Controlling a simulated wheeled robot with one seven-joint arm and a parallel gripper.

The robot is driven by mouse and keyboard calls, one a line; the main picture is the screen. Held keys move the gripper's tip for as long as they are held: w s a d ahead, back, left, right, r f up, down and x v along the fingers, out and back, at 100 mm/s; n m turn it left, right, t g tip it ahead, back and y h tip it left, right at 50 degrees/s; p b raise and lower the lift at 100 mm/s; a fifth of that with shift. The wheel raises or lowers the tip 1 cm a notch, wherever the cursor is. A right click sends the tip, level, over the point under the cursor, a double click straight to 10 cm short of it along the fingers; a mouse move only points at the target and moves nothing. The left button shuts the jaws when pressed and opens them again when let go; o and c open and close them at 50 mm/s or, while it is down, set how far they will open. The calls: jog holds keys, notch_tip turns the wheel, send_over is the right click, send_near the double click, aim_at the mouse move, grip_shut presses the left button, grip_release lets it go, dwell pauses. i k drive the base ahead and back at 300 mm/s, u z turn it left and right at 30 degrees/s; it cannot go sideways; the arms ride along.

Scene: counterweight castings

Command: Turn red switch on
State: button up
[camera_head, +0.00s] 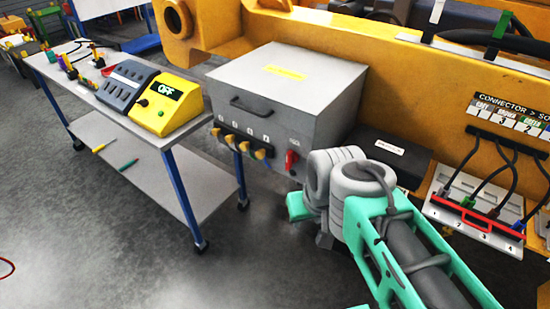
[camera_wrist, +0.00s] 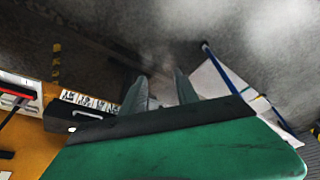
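The red switch (camera_head: 292,160) is a small red handle at the right end of the front panel of a grey metal box (camera_head: 318,72). A row of yellow-orange knobs lies to its left on the same panel. I cannot make out the switch in the wrist view. My arm's mint-green and grey end stands just right of and below the switch in the head view, apart from it. In the wrist view my gripper (camera_wrist: 160,77) has its two dark green fingers spread, with nothing between them. In the head view the fingers are mostly hidden.
A trolley table (camera_head: 192,137) at left carries a yellow control box (camera_head: 165,102) reading OFF. A dark case (camera_head: 390,152) sits right of the grey box. A connector panel (camera_head: 470,220) with cables is at right. Floor shows clear in front of the trolley.

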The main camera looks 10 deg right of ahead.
aim_at(291, 156)
jog(key=i, duration=0.4)
jog(key=u, duration=0.45)
jog(key=k, duration=1.15)
jog(key=u, duration=1.65)
jog(key=i, duration=1)
jog(key=z, duration=0.75)
jog(key=i, duration=0.55)
jog(key=z, duration=0.65)
